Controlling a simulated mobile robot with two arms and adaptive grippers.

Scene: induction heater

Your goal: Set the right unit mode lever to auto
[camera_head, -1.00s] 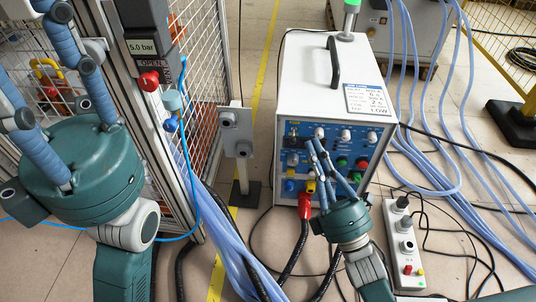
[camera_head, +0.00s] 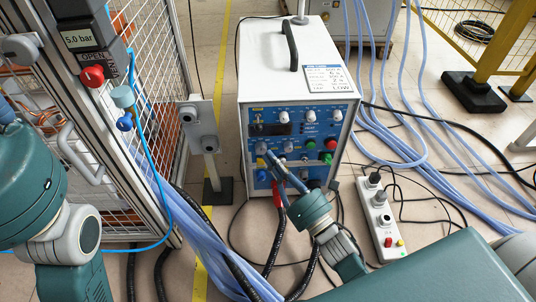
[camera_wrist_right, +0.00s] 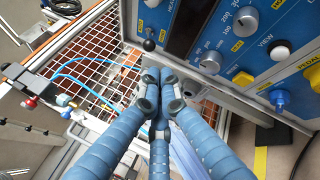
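The right unit (camera_head: 268,62) is a white box with a blue control panel of knobs and coloured buttons. In the right wrist view, a small lever with a black ball tip (camera_wrist_right: 149,45) stands at the panel's left edge. My right gripper (camera_head: 267,158) is in front of the panel's lower left. In the wrist view its blue fingers (camera_wrist_right: 158,80) are drawn together and empty, with the tips just short of the black ball. My left gripper (camera_head: 30,190) is cut off at the left edge, its fingers mostly out of view.
Blue hoses (camera_head: 190,235) and black cables run over the floor. A power strip (camera_head: 380,218) lies right of my right gripper.

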